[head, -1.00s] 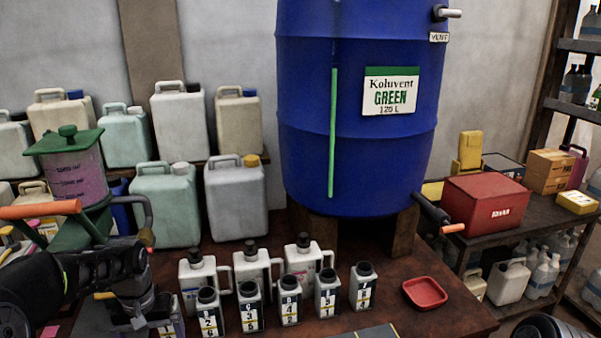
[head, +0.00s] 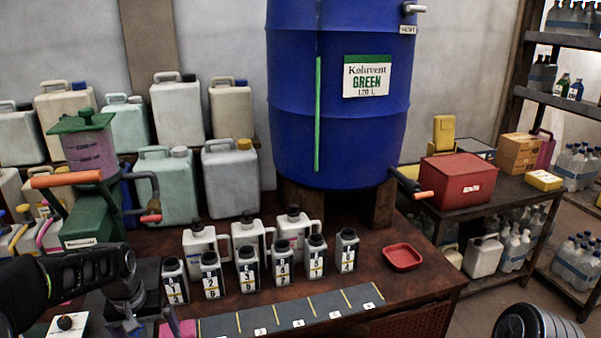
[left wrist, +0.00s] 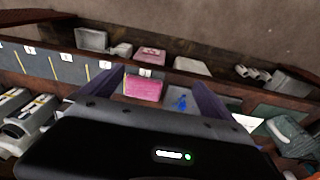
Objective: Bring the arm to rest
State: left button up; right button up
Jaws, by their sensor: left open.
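My left arm enters the head view from the lower left, and its gripper (head: 124,316) hangs over the front left part of the bench, partly cut off by the lower edge. In the left wrist view the two fingers (left wrist: 160,95) stand apart with nothing held between them. Below and beyond them lie a pink block (left wrist: 143,88) and a small blue item (left wrist: 182,103) on a grey surface. The pink block also shows in the head view (head: 178,329), close to the gripper. My right gripper is in neither view.
A green dispenser (head: 90,215) with an orange handle stands just behind my left arm. Several small numbered bottles (head: 282,262) stand right of the gripper, behind a marked grey strip (head: 290,312). A blue drum (head: 335,140) and red tray (head: 403,257) are farther right.

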pick_arm(q)
jog(key=s+d+f+m+t+h, duration=0.1)
jog(key=s+d+f+t+h, duration=0.15)
jog(key=d+f, duration=1.4)
jog(key=s+d+f+g, duration=0.1)
jog(key=s+d+f, duration=0.2)
jog(key=s, duration=0.4)
jog(key=s+d+f+g+h, duration=0.1)
jog(key=s+d+f, duration=0.3)
jog(key=s, duration=0.3)
jog(key=s+d+f+g, duration=0.1)
jog(key=s+d+f, duration=0.2)
jog(key=s+d, duration=0.3)
jog(key=shift+s+f+m+h, duration=0.2)
jog(key=shift+s+m+h, duration=0.2)
jog(key=shift+s, duration=0.5)
jog(key=shift+g, duration=0.25)
